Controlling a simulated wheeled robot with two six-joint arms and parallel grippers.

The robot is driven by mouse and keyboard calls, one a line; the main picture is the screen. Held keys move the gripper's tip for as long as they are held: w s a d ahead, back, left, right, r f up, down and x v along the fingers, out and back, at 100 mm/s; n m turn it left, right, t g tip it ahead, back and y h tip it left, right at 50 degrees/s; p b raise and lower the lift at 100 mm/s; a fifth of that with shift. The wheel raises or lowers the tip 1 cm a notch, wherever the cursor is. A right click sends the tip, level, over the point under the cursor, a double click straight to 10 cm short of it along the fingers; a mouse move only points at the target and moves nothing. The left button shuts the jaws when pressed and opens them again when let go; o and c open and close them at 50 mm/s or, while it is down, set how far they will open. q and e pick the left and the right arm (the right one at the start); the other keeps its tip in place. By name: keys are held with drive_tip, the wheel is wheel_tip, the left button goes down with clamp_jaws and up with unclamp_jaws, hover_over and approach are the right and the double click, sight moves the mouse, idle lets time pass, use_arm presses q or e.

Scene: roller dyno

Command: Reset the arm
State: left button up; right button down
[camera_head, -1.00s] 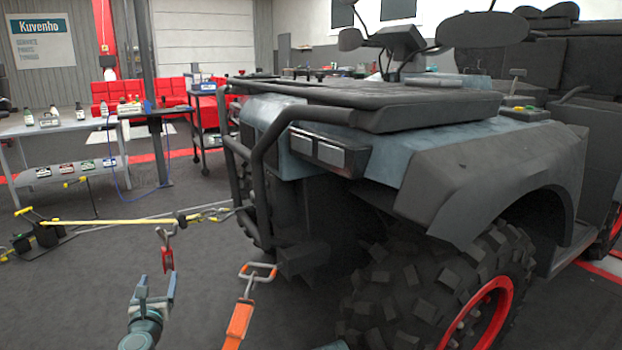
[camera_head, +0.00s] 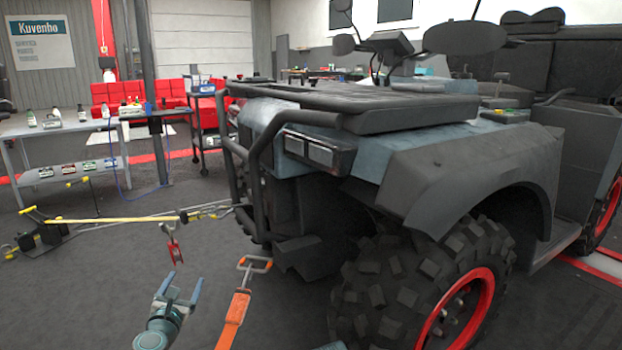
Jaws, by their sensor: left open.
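My left gripper (camera_head: 182,284) is at the lower left of the head view, its two blue-grey fingers apart and nothing between them. It is above the dark floor, left of an orange strap (camera_head: 233,318) with a metal hook (camera_head: 254,264). A red hook piece (camera_head: 175,251) hangs just above the fingertips in the picture, with a visible gap to them. My right gripper is not seen; only a small teal piece, perhaps of my right arm, shows at the bottom edge.
A quad vehicle (camera_head: 405,160) with a black front bar (camera_head: 254,185) and a knobby tire (camera_head: 385,290) fills the right. A yellow strap (camera_head: 120,219) runs low from a floor stand to the bar. A workbench (camera_head: 70,128) stands at the left.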

use_arm(q)
drive_tip(key=s+d+f+m+g+h+p, duration=0.1)
drive_tip(key=s+d+m+g+h+p, duration=0.2)
drive_tip(key=d+m, duration=0.7)
drive_tip(key=s+d+m+g+h+p, duration=0.1)
drive_tip(key=d+m+g+h+p, duration=0.35)
drive_tip(key=d+m, duration=0.6)
drive_tip(key=s+d+f+m+g+y+p, duration=0.2)
drive_tip(key=s+d+m+g+p, duration=0.2)
drive_tip(key=s+m, duration=0.35)
drive_tip(key=s+d+f+m+g+y+p, duration=0.1)
drive_tip(key=s+d+m+g+y+p, duration=0.25)
drive_tip(key=s+m+g+p, duration=0.35)
drive_tip(key=s+a+r+m+y+p, duration=0.1)
drive_tip(key=s+r+p, duration=0.1)
drive_tip(key=r+p, duration=1.6)
drive_tip(key=s+a+r+m+y+p, duration=0.1)
drive_tip(key=s+r+p, duration=0.1)
drive_tip(key=r+p, duration=1.7)
wheel_tip(320, 180, up, 2)
drive_tip(key=shift+s+m+t, duration=0.3)
drive_tip(key=shift+s+t, duration=0.05)
drive_tip(key=shift+t, duration=0.1)
